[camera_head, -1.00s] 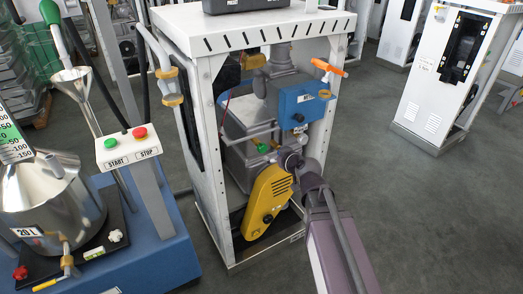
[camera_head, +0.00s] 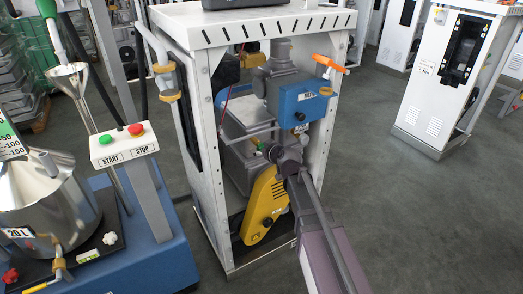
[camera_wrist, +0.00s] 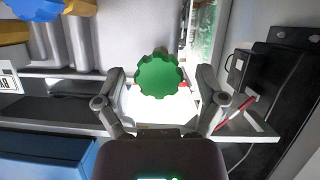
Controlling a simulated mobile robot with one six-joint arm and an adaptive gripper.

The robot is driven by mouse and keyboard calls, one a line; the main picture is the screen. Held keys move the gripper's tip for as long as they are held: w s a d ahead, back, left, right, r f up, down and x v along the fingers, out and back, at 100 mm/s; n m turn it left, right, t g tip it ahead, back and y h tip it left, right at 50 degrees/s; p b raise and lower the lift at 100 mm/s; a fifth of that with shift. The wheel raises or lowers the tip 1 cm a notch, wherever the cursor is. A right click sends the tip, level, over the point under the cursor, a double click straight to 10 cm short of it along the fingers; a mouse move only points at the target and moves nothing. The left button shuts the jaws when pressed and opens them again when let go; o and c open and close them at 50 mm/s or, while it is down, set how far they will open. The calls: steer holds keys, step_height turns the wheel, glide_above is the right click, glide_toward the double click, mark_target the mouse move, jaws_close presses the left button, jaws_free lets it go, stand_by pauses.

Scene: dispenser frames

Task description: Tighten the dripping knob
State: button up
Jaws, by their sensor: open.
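A green scalloped knob (camera_wrist: 162,76) fills the middle of the wrist view. A small bit of green knob (camera_head: 262,147) shows in the head view beside my arm's end, inside the white machine frame. My gripper (camera_wrist: 161,80) is open, with one finger on each side of the green knob. In the wrist view gaps show between the knob and the fingers, and nothing is gripped. In the head view my gripper's fingers are mostly hidden by my wrist. No drops can be made out.
The white machine frame (camera_head: 212,150) surrounds a blue box (camera_head: 300,103), a yellow cover (camera_head: 262,205) and pipes. An orange-handled valve (camera_head: 330,64) sits at its upper right. At left stands a blue-based station with a START/STOP box (camera_head: 123,145). Open floor lies right.

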steer(key=c, duration=1.1)
steer(key=shift+a, duration=0.15)
steer(key=shift+c, duration=0.2)
steer(key=shift+m, duration=0.3)
